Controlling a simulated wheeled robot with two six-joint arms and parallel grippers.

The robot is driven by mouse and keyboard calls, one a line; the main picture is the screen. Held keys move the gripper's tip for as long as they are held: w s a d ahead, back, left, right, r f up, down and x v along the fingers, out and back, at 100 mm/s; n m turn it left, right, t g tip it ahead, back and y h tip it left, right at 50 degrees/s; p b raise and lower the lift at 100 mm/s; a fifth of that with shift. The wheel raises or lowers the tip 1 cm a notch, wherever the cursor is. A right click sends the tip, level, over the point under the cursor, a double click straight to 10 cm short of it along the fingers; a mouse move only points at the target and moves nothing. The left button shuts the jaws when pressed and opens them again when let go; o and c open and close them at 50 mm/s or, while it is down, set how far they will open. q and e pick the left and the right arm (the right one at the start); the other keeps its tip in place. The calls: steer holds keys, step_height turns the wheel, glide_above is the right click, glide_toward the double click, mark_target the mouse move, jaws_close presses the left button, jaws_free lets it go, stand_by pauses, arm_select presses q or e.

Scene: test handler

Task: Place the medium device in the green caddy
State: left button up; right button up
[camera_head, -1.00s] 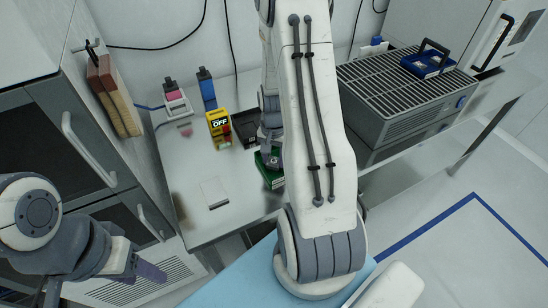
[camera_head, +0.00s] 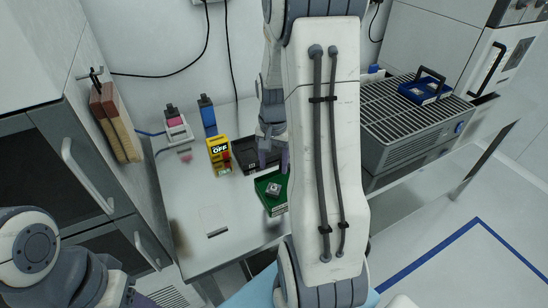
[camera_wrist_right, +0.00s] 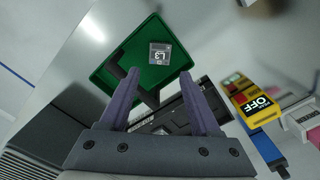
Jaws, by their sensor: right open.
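The green caddy (camera_head: 274,206) sits on the bench and also shows in the right wrist view (camera_wrist_right: 112,62). A small grey square device (camera_head: 273,189) lies inside it on the floor; its label in the right wrist view (camera_wrist_right: 160,55) seems to read "L3". I cannot tell from its size alone whether it is the medium one. My right gripper (camera_head: 273,158) is open and empty, above and behind the caddy, apart from the device. Its two purple fingers show in the right wrist view (camera_wrist_right: 160,74). My left gripper is nearly all cut off at the lower left edge.
A black tray (camera_head: 245,154) stands behind the caddy. A grilled grey machine (camera_head: 395,110) is at right.

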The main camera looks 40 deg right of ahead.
steer(key=s+a+r+n, duration=0.2)
steer(key=a+r+n, duration=0.25)
steer(key=a, duration=0.65)
steer(key=s+a+r+n, duration=0.25)
steer(key=a+n, duration=0.25)
steer(key=a, duration=0.6)
steer(key=s+a+r+n+y, duration=0.1)
steer(key=s+a+n, duration=0.7)
steer(key=s, duration=0.3)
steer(key=shift+s+a+r+n, duration=0.25)
steer(key=shift+s+a+n, duration=0.15)
steer(key=shift+n, duration=0.35)
